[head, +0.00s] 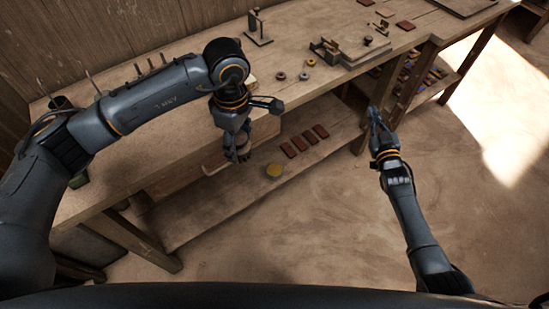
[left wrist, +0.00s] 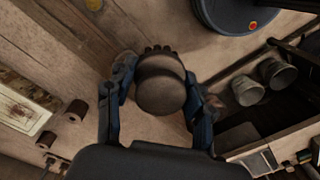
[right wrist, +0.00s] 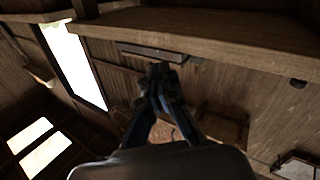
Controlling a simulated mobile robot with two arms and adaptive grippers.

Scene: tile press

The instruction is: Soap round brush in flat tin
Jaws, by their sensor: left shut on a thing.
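My left gripper (head: 237,158) is shut on the round brush (left wrist: 160,84), a dark rounded body with short dark bristles showing at its top edge in the left wrist view. In the head view the fingers largely hide the brush. It is held in front of the workbench, above the lower shelf.
Several red-brown tiles (head: 306,139) lie on the lower shelf behind the tin. The workbench top (head: 180,110) carries small rings (head: 281,76) and a press-like fixture (head: 345,48). Grey cups (left wrist: 278,72) stand in a compartment at the right of the left wrist view. Floor in front is clear.

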